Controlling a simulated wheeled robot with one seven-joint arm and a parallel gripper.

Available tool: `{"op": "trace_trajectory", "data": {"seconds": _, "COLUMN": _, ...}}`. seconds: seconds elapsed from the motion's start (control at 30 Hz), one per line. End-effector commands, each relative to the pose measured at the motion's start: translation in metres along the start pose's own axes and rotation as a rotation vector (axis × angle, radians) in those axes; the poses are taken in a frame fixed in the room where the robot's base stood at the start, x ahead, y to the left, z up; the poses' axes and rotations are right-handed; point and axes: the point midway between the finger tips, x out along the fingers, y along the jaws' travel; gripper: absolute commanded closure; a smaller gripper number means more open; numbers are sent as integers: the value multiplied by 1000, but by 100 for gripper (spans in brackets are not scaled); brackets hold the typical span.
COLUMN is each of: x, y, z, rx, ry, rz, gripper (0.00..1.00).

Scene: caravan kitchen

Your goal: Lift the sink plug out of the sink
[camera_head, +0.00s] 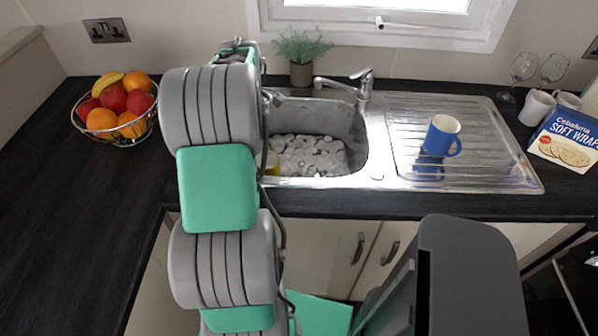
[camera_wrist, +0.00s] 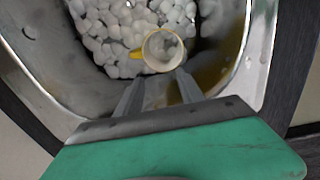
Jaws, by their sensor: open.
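The metal sink (camera_head: 345,112) is set in the dark worktop, its bottom covered with white foam-like lumps (camera_head: 308,155). I see no sink plug in either view; the lumps hide the sink floor. In the wrist view my gripper (camera_wrist: 160,76) is open and points into the sink, with its two fingers apart. A yellow mug with a pale inside (camera_wrist: 162,50) stands among the lumps, just beyond and between the fingertips. I cannot tell whether the fingers touch it. In the head view my arm hides the gripper and the sink's left part.
A blue mug (camera_head: 441,135) stands on the drainboard (camera_head: 490,145) right of the sink. The tap (camera_head: 362,85) rises behind the basin, next to a potted plant (camera_head: 302,65). A fruit bowl (camera_head: 118,112) is at the left. White cups and a wraps box (camera_head: 568,140) are at the right.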

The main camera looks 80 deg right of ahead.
Motion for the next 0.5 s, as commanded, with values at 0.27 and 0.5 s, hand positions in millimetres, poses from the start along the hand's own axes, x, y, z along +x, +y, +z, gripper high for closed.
{"op": "trace_trajectory", "data": {"seconds": 0.27, "x": 58, "y": 34, "z": 126, "rx": -34, "ry": -7, "rz": -53, "gripper": 55}}
{"op": "trace_trajectory", "data": {"seconds": 0.5, "x": 88, "y": 33, "z": 128, "rx": -38, "ry": -7, "rz": -55, "gripper": 55}}
